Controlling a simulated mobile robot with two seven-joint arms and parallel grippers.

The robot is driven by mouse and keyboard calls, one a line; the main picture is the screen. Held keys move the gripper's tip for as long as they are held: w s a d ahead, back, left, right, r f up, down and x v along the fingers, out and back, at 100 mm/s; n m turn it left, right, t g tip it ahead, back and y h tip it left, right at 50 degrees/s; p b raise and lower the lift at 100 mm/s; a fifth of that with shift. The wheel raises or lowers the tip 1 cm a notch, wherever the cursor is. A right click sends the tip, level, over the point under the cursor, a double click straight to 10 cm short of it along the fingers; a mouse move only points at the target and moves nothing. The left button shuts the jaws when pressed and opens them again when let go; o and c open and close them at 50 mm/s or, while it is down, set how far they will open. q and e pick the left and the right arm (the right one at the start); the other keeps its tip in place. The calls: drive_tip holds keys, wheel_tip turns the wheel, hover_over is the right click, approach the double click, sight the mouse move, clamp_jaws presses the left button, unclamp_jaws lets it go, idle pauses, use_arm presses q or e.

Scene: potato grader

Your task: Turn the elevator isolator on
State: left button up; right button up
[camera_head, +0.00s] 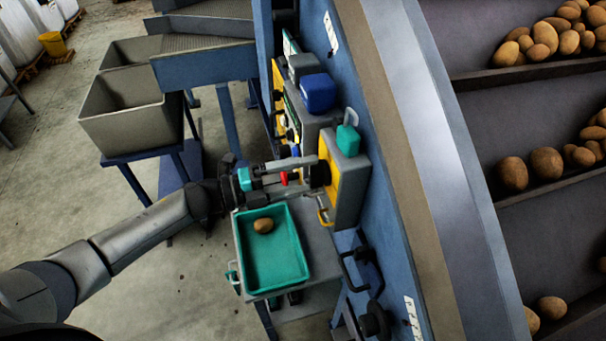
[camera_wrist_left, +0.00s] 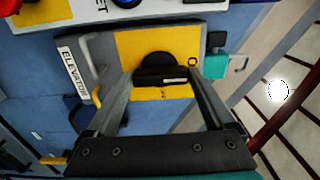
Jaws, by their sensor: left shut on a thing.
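The elevator isolator is a grey box (camera_head: 352,178) with a yellow face plate (camera_wrist_left: 190,45) on the blue machine frame. A white label reading ELEVATOR (camera_wrist_left: 73,75) is beside it in the left wrist view. Its black rotary handle (camera_wrist_left: 157,60) sits in the middle of the yellow plate, with its grip bar lying across the wrist picture. My left gripper (camera_head: 316,172) reaches in from the left and is shut on this handle, one finger at each end of the bar in the wrist view (camera_wrist_left: 163,78). My right gripper is out of view.
A teal tray (camera_head: 243,255) with one potato (camera_head: 263,225) stands below my left gripper. A control panel with a blue box (camera_head: 318,92) is just beyond the isolator. A teal padlock (camera_head: 348,140) hangs at the isolator's top. Potatoes (camera_head: 546,163) lie on the elevator at right.

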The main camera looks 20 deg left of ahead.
use_arm(q)
drive_tip(key=o, duration=1.1)
drive_tip(key=b+v, duration=0.1)
drive_tip(key=v, duration=1.4)
drive_tip(key=shift+s+a, duration=0.1)
drive_tip(key=shift+s, duration=0.05)
